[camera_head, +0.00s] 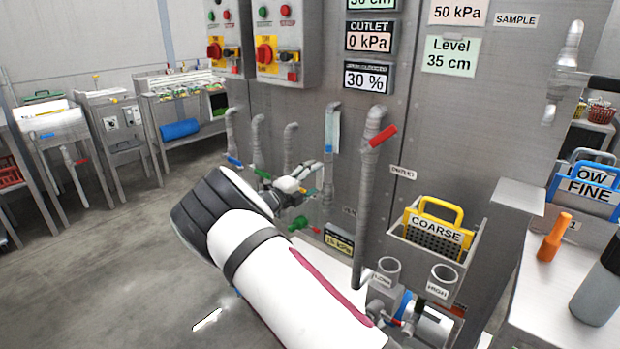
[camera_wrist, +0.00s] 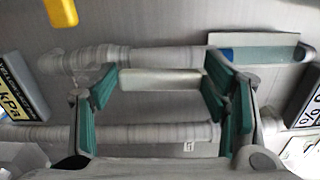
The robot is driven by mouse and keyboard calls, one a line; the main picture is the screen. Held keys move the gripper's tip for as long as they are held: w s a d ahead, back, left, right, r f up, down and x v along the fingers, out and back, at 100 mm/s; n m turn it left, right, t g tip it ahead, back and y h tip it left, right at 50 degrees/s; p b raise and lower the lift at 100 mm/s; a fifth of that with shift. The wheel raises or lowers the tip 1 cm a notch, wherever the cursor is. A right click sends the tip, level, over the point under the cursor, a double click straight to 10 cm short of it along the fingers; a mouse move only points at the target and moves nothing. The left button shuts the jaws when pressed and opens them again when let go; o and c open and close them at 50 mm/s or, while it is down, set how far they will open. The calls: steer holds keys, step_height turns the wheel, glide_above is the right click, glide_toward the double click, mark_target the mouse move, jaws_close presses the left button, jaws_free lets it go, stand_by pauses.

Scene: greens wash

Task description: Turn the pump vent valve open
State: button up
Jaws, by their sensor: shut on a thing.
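My gripper (camera_head: 305,180) is by the wall pipes in the middle of the head view, seen from behind, with its fingertips partly hidden. In the wrist view its teal-padded fingers (camera_wrist: 160,92) stand apart, closed on a pale grey bar (camera_wrist: 160,80) that spans between the pads. I cannot tell whether this bar belongs to the pump vent valve; no readable label names that valve. A red lever (camera_head: 383,135) sits tilted on the thicker pipe to the right.
A green valve (camera_head: 298,223) is below the gripper. The yellow-handled COARSE basket (camera_head: 436,236) hangs in a wall holder to the right. Two open cups (camera_head: 388,268) stand at the lower right.

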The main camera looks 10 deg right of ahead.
steer(key=shift+w+r+n, duration=0.1)
steer(key=shift+w+n, duration=0.15)
steer(key=shift+n, duration=0.05)
stand_by(0.4)
steer(key=o, duration=1.7)
steer(key=shift+w, duration=0.1)
steer(key=shift+a, duration=0.15)
steer(key=v, duration=1.2)
